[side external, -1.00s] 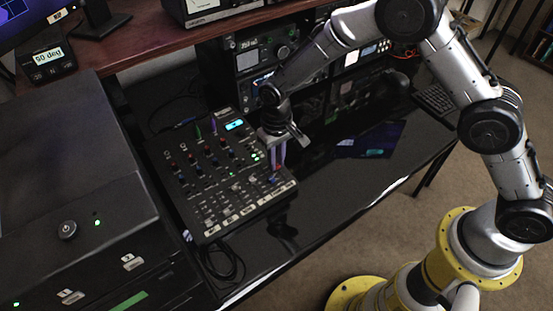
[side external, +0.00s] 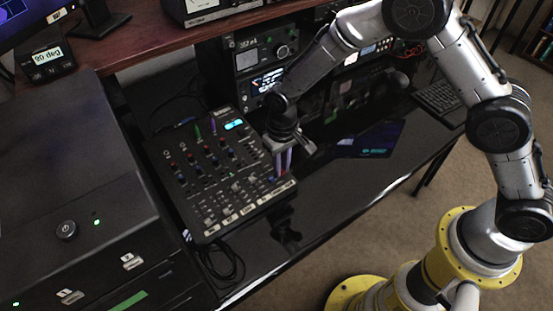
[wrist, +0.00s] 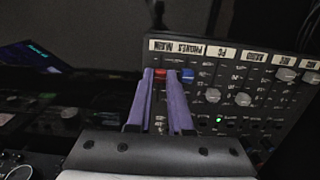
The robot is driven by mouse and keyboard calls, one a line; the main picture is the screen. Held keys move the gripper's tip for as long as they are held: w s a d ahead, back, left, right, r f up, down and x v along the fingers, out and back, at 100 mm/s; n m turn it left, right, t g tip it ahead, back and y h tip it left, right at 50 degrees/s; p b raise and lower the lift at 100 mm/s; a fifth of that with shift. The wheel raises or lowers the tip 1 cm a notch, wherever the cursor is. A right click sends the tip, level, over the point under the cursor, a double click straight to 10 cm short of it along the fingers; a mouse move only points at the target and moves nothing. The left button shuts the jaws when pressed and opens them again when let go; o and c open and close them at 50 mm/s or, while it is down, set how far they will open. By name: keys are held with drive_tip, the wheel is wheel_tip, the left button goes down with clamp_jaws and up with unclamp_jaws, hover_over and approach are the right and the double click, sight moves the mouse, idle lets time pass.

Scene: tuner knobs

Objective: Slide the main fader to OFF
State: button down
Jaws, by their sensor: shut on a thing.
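The black mixer (side external: 212,205) lies on the desk, with its row of faders along the front edge. In the wrist view its label strip reads upside down, with MAIN at the left end. A red fader cap (wrist: 160,73) sits by the MAIN label, between the tips of my gripper (wrist: 161,76). The two purple fingers are shut on the red cap. A blue cap (wrist: 188,75) stands just right of the fingers there. In the side view my gripper (side external: 283,174) is at the mixer's right end and hides the main fader. I cannot read the fader's OFF mark.
Grey fader knobs (wrist: 243,99) stand further along the mixer. A dark tablet (side external: 370,140) lies on the desk right of my gripper. Rack equipment (side external: 265,60) stands behind. A black cable (side external: 228,262) hangs near the mixer's front corner.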

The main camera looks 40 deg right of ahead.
sight(287, 181)
drive_tip(key=shift+s, duration=1.15)
drive_tip(key=c, duration=0.8)
unclamp_jaws()
drive_tip(key=shift+r, duration=0.5)
wheel_tip(287, 181, up, 13)
drive_tip(key=shift+f, duration=0.15)
